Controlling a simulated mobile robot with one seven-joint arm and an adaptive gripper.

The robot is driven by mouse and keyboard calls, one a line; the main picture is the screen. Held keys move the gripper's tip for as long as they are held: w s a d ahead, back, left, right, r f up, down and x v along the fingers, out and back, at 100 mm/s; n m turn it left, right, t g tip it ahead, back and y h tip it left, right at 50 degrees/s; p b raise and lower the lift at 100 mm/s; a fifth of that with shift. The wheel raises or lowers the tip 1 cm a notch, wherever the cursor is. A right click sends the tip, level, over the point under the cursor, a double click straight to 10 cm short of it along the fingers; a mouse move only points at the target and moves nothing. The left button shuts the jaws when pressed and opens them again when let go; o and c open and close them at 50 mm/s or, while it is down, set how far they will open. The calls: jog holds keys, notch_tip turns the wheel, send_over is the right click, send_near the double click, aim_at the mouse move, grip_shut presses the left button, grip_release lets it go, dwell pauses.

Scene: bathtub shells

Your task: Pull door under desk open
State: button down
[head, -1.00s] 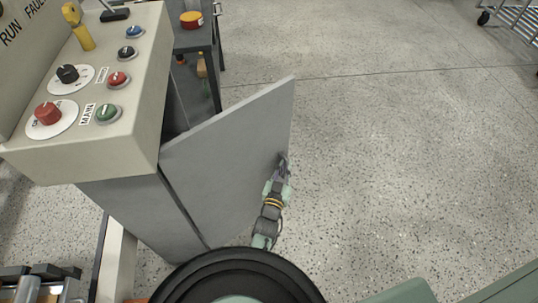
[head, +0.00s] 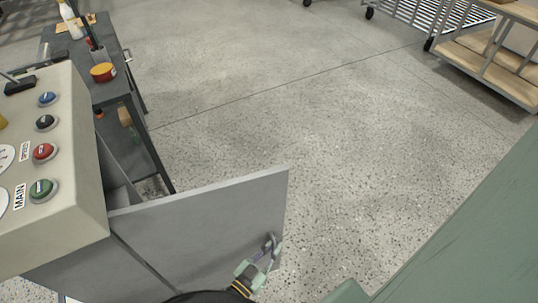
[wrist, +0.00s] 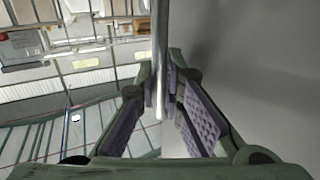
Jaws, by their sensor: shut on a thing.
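The grey door (head: 200,225) under the control desk (head: 62,150) stands wide open, roughly square to the desk's side. Its free edge points right in the head view. My gripper (head: 262,255) is at the door's outer face near that free edge, shut on a slim bar that appears to be the door handle (head: 270,243). In the wrist view the handle (wrist: 160,60) runs upright between my two fingers, with the door face (wrist: 260,80) filling the right side. The cabinet's inside is mostly hidden behind the door.
A cart with wooden shelves (head: 490,65) is at the far right. The speckled floor (head: 330,120) beyond and right of the door is clear.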

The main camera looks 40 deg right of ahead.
jog(key=shift+s+a+r, duration=0.1)
jog(key=shift+s+a, duration=0.05)
jog(key=shift+s, duration=0.35)
jog(key=c, duration=2)
grip_release()
jog(key=shift+o, duration=0.2)
jog(key=shift+a, duration=0.1)
jog(key=v, duration=1.1)
jog(key=shift+a, duration=0.45)
